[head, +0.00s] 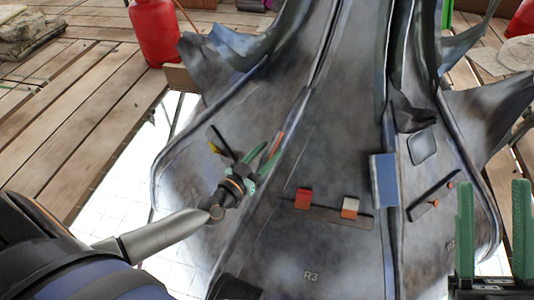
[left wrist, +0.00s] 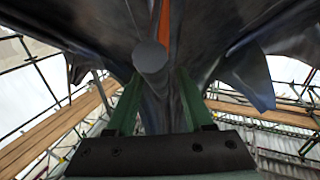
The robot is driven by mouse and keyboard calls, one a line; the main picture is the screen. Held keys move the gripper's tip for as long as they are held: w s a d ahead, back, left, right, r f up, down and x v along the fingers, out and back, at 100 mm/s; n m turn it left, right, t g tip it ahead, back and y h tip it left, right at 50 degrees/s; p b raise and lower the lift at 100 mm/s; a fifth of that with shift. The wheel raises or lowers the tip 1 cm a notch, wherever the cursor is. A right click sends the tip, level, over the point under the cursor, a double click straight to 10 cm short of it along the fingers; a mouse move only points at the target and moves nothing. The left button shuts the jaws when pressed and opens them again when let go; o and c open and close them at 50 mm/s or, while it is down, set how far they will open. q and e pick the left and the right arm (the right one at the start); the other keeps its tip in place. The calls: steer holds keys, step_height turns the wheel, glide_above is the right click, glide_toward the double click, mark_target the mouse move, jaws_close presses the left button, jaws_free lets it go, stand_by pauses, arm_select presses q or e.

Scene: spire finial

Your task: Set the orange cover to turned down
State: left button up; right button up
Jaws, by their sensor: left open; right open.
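A narrow orange strip (head: 277,143), which may be the orange cover, stands along a raised seam of the dark metal spire. In the left wrist view the orange strip (left wrist: 164,22) rises beyond a grey round-ended post (left wrist: 150,57). My left gripper (head: 266,153) is open beside the strip, partly hiding it. In the left wrist view its green fingers stand either side of the post, apart from each other; contact cannot be told. My right gripper (head: 493,228) is open and empty at the lower right.
A dark rail (head: 325,215) carries an orange-red block (head: 303,198) and a whitish block (head: 350,206). A blue box (head: 384,180) stands right of it. Another bar (head: 430,201) with orange dots is further right. A red cylinder (head: 154,32) stands on planks behind left.

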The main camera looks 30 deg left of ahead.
arm_select(q)
jaws_close()
stand_by(1.4)
